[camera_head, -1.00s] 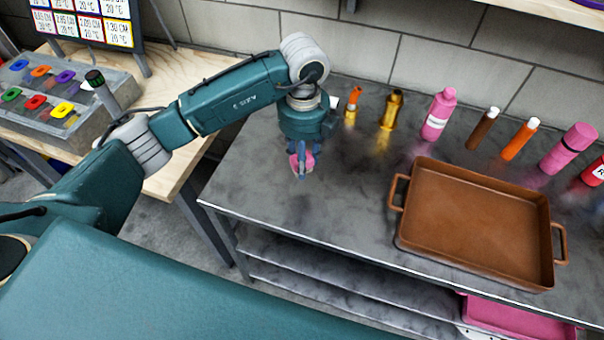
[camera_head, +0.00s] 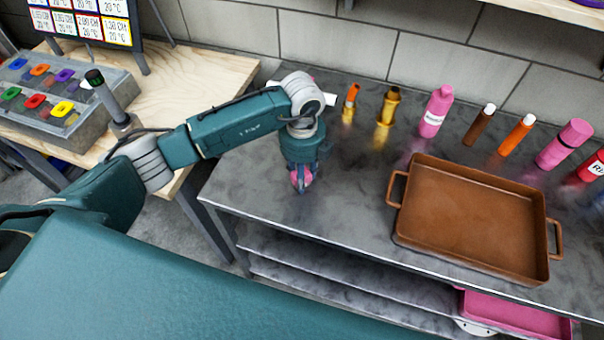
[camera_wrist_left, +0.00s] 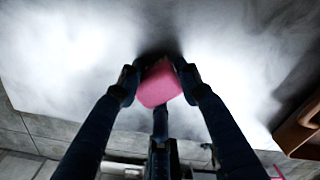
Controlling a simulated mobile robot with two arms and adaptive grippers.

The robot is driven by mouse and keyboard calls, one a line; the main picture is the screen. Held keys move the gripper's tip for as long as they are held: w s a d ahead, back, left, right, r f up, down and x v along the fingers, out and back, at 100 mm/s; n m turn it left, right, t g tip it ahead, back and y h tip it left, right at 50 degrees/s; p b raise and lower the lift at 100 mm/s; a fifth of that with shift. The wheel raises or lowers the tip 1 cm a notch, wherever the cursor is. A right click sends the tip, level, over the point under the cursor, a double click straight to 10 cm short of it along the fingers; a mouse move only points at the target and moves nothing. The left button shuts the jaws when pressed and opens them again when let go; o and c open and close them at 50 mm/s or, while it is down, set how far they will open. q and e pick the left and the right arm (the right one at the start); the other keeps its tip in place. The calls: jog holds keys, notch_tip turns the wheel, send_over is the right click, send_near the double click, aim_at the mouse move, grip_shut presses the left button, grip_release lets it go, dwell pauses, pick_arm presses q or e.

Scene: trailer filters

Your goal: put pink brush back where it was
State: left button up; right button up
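The pink brush (camera_head: 297,176) is between the fingers of my left gripper (camera_head: 301,183), low over the left part of the grey metal table (camera_head: 350,215). In the left wrist view the pink block-like end of the brush (camera_wrist_left: 159,84) sits between both fingertips of the left gripper (camera_wrist_left: 158,83), which appear to touch its sides. The rest of the brush is hidden. I cannot tell whether it touches the tabletop. My right gripper is not in view.
A brown tray (camera_head: 408,231) stands right of the gripper. Along the wall stand an orange-topped item (camera_head: 351,98), a gold bottle (camera_head: 388,107), a pink bottle (camera_head: 436,110) and several others. A wooden table (camera_head: 215,62) is at the left. The metal tabletop around the gripper is clear.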

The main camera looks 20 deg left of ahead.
pick_arm(q)
jog(key=o, duration=0.4)
jog(key=shift+r, duration=0.2)
jog(key=shift+w+r, duration=0.1)
jog(key=shift+r, duration=0.2)
notch_tip(320, 180, up, 11)
jog(key=b, duration=0.2)
jog(key=shift+r+b, duration=0.2)
jog(key=shift+b, duration=0.1)
jog(key=shift+f, duration=0.1)
